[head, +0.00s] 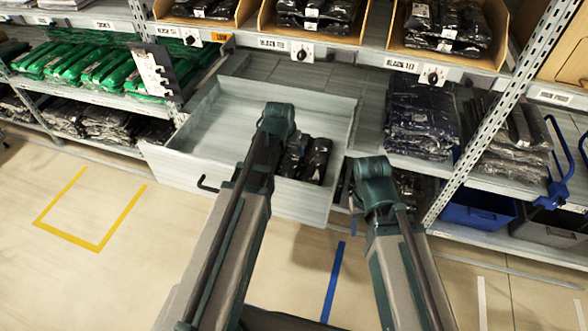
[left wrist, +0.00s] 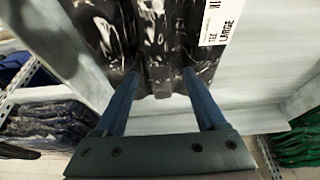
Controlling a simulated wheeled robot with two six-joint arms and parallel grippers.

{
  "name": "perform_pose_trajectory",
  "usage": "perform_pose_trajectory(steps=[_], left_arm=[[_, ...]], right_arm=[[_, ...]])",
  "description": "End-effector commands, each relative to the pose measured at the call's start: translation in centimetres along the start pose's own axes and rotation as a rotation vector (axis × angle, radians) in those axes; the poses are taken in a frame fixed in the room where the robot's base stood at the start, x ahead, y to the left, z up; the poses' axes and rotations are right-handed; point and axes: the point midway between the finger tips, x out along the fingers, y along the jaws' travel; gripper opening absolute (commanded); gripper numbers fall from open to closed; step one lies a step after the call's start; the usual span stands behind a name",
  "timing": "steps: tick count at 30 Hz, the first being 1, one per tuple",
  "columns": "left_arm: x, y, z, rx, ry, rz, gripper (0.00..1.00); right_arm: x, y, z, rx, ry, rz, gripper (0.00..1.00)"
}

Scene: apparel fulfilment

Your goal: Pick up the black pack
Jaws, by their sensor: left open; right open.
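Black packs (head: 312,160) in clear film lie in the open grey drawer (head: 212,135), partly hidden behind my left arm. In the left wrist view a glossy black pack (left wrist: 140,40) with a white size label marked LARGE fills the top middle. My left gripper (left wrist: 161,73) is open and empty, its two fingers pointing at the pack with the tips at its near edge. I cannot tell whether they touch it. In the head view my left fingers are hidden behind the wrist. My right gripper (head: 354,208) hangs outside the drawer at its right, mostly hidden by its wrist; it is open.
The drawer's walls rise around the packs, and its handle (head: 207,184) sticks out in front. Shelves hold green packs (head: 88,65) at left and dark packs (head: 422,115) at right. Cardboard bins (head: 320,22) stand above. A blue crate (head: 478,213) is low at right. The floor at left is clear.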

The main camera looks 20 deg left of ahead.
Motion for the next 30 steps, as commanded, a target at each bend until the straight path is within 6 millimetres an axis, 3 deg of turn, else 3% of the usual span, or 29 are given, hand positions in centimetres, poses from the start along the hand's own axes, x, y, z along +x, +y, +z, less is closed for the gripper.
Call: perform_pose_trajectory(steps=[1, 11, 24, 30], left_arm=[[1.1, 0.0, 0.1, 0.0, 0.0, 0.0, 0.72], [1.6, 0.0, 0.0, 0.0, 0.0, 0.0, 0.72], [6.4, 0.2, 0.2, 0.0, 0.0, 0.0, 0.72], [6.3, 0.2, 0.1, 0.0, 0.0, 0.0, 0.72]], right_arm=[[1.0, -0.1, -0.1, 0.0, 0.0, 0.0, 0.5], [1.5, -0.1, -0.1, 0.0, 0.0, 0.0, 0.5], [6.0, -0.6, -0.3, 0.0, 0.0, 0.0, 0.5], [5.8, -0.6, -0.3, 0.0, 0.0, 0.0, 0.5]])
